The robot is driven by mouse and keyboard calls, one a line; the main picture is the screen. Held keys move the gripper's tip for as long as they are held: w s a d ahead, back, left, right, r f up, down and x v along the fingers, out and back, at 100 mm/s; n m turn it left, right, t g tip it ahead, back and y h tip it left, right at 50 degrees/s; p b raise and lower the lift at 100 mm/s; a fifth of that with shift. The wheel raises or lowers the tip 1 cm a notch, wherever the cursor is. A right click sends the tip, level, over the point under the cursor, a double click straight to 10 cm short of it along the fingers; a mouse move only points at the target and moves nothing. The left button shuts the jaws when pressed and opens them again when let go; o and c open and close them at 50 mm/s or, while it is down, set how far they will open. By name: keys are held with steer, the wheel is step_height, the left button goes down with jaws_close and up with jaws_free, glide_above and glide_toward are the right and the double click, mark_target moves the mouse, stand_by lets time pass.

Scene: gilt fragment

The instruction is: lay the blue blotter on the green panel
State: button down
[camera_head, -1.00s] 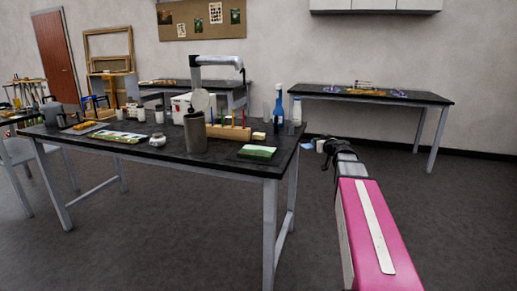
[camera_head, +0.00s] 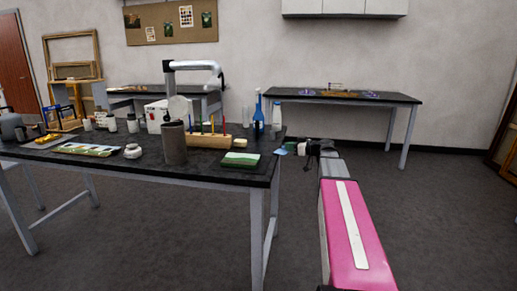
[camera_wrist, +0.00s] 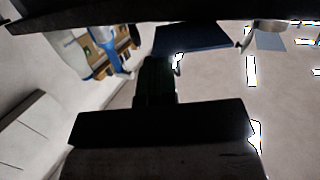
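The green panel (camera_head: 241,159) lies flat near the front right corner of the dark table. The blue blotter (camera_head: 281,152) is a small light blue sheet at the tip of my gripper (camera_head: 290,149), just off the table's right edge. In the wrist view it appears as a dark blue sheet (camera_wrist: 195,38) beyond the dark gripper body. My gripper looks shut on the blotter's edge, though the fingertips are small and dark. The blotter is apart from the panel, to its right.
The dark table (camera_head: 215,172) also bears a grey cylinder (camera_head: 174,143), a wooden rack (camera_head: 207,140), a blue bottle (camera_head: 258,116) and a white jar (camera_head: 133,151). A lamp (camera_head: 195,66) arches above. Another table (camera_head: 345,97) stands behind. The floor at right is clear.

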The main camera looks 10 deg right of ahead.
mark_target(263, 150)
steer(key=w+a, duration=0.1)
steer(key=a, duration=0.3)
steer(key=w+a, duration=0.1)
steer(key=a, duration=0.3)
steer(key=w+a, duration=0.2)
steer(key=a, duration=0.2)
steer(key=shift+a, duration=0.2)
steer(key=shift+d+f, duration=0.1)
steer(key=shift+f, duration=0.05)
steer(key=shift+f, duration=0.1)
steer(key=c, duration=1.4)
jaws_free()
